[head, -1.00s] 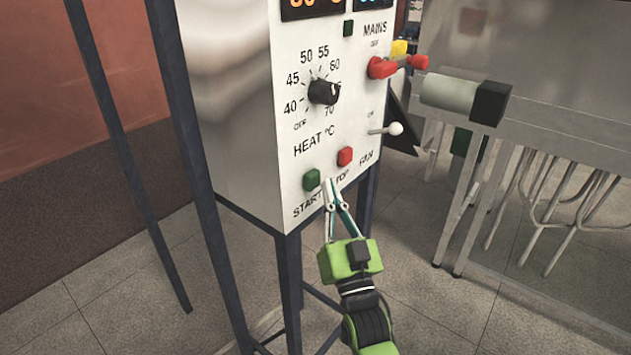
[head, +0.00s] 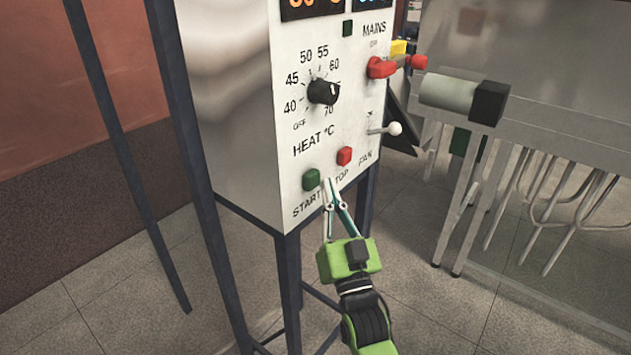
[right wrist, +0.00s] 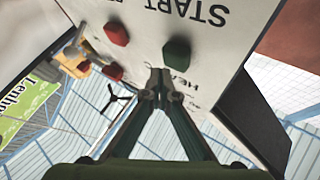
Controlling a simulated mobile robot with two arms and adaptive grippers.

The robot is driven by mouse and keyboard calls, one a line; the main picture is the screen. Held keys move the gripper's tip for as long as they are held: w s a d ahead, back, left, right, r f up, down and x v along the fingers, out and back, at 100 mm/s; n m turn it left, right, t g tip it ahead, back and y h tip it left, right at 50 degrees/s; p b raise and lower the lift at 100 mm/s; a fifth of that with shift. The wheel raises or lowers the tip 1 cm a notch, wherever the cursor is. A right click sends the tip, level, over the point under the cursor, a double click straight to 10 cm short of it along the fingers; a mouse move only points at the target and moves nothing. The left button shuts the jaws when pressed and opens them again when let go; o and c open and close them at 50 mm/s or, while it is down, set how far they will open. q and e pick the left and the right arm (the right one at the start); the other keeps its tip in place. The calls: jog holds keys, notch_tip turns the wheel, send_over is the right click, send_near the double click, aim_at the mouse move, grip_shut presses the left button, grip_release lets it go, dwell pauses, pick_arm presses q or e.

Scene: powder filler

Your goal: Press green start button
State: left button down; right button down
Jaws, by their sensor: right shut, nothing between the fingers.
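The green start button (head: 311,180) is on the lower front of the white control panel (head: 290,150), above the word START. The red stop button (head: 344,156) is up and to its right. My right gripper (head: 327,182) is shut and empty, its fingertips in front of the panel just right of the green button in the head view. In the right wrist view the shut fingertips (right wrist: 161,80) appear just below the green button (right wrist: 177,53), with the red button (right wrist: 116,33) to the left. Whether the tips touch the panel cannot be told. My left gripper is not in view.
Above are the black heat knob (head: 323,91), the red mains switch (head: 382,67) and the white fan lever (head: 394,129). A grey cylinder with a black end (head: 462,98) sticks out at right near a metal table. Dark frame legs (head: 289,285) stand below the panel.

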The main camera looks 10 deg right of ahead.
jog(key=shift+w+a, duration=0.1)
jog(key=shift+w, duration=0.05)
jog(key=shift+w+a, duration=0.2)
jog(key=shift+w+a, duration=0.3)
jog(key=shift+w, duration=0.1)
dwell(1.1)
jog(key=shift+s+d, duration=0.6)
jog(key=shift+s, duration=0.15)
jog(key=shift+p, duration=0.3)
jog(key=s+d, duration=0.1)
jog(key=s, duration=0.1)
jog(key=s+d+p, duration=0.1)
jog(key=s+d, duration=0.1)
